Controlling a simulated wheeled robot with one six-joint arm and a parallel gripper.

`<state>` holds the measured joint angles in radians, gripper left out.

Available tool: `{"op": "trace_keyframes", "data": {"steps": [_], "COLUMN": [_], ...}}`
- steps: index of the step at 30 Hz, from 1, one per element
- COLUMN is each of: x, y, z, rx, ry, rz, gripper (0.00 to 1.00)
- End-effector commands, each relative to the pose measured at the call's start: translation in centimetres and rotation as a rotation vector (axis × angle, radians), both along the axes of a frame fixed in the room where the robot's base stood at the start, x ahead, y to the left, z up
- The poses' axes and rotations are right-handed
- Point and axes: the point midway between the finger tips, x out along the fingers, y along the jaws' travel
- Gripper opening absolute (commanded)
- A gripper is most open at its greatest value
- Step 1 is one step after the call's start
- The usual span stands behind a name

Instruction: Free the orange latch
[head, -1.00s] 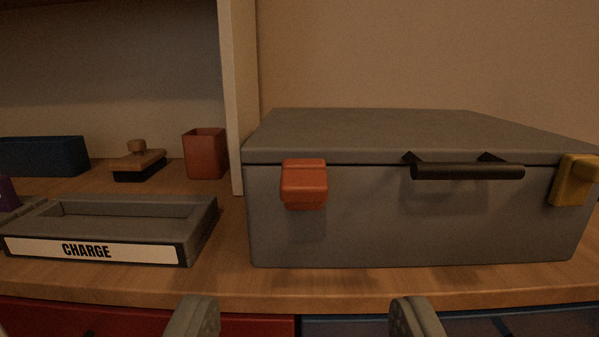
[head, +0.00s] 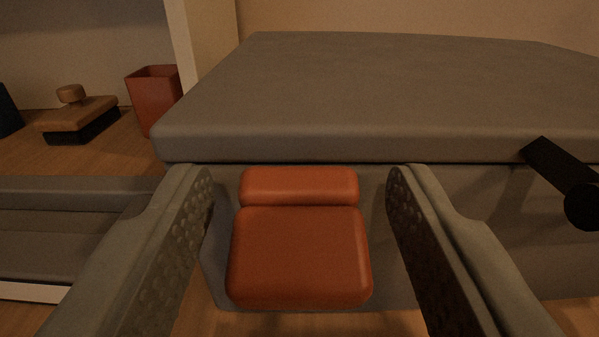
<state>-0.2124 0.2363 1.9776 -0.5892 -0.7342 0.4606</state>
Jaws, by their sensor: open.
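The orange latch (head: 299,255) is on the front of the grey case, just below the lid (head: 380,95) edge, in the middle of the head view. It has a narrow upper part and a larger lower block. My gripper (head: 300,190) is open, with one finger to the left of the latch and one to the right. A gap shows between each finger and the latch. The lid looks closed. The lower front of the case is partly hidden by the latch and fingers.
A black handle (head: 565,185) sticks out from the case front at right. A grey tray (head: 70,190) lies at left. A wooden stamp (head: 78,112) and a red cup (head: 154,98) stand behind it, near an upright panel (head: 205,45).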

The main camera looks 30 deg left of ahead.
Motion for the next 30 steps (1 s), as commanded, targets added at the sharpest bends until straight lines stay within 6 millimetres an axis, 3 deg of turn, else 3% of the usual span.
{"op": "trace_keyframes", "data": {"steps": [7, 14, 15, 30], "x": [0.05, 0.04, 0.04, -0.32], "y": [0.05, 0.04, 0.04, -0.23], "z": [-0.03, -0.03, -0.03, -0.75], "rx": [0.000, -0.001, -0.001, 0.082], "ry": [0.000, 0.001, 0.001, -0.117], "rz": [0.000, 0.000, 0.000, -0.001], "gripper": [0.53, 0.10, 0.08, 0.08]}}
